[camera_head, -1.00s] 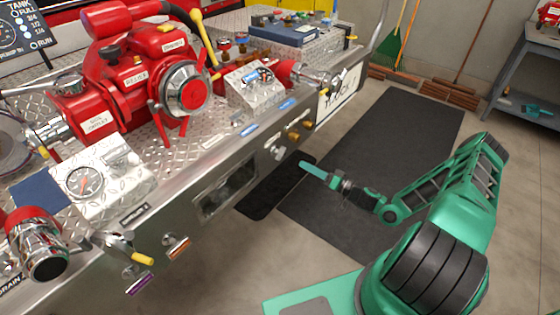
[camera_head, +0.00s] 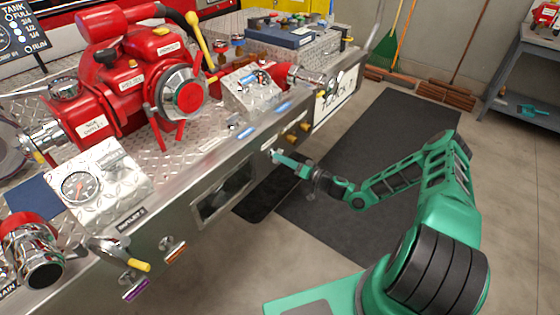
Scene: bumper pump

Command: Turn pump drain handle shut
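The red pump (camera_head: 125,90) sits on the diamond-plate bumper. Small fittings are on the bumper's front face: a silver handle (camera_head: 275,153) near the middle and brass knobs (camera_head: 290,138) to its right. Handles with an orange tag (camera_head: 172,249) and a purple tag (camera_head: 134,288) are at lower left. I cannot read which one is the pump drain handle. My green gripper (camera_head: 279,158) is at the silver handle, its tip covering part of it. Contact cannot be made out. The gripper appears edge-on, so its finger gap is hidden.
A yellow-ended lever valve (camera_head: 122,253) sticks out from the bumper at lower left. The bumper's front face (camera_head: 190,212) runs diagonally beside my arm. A dark mat (camera_head: 400,130) covers the clear floor on the right. A grey workbench (camera_head: 520,70) stands at the far right.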

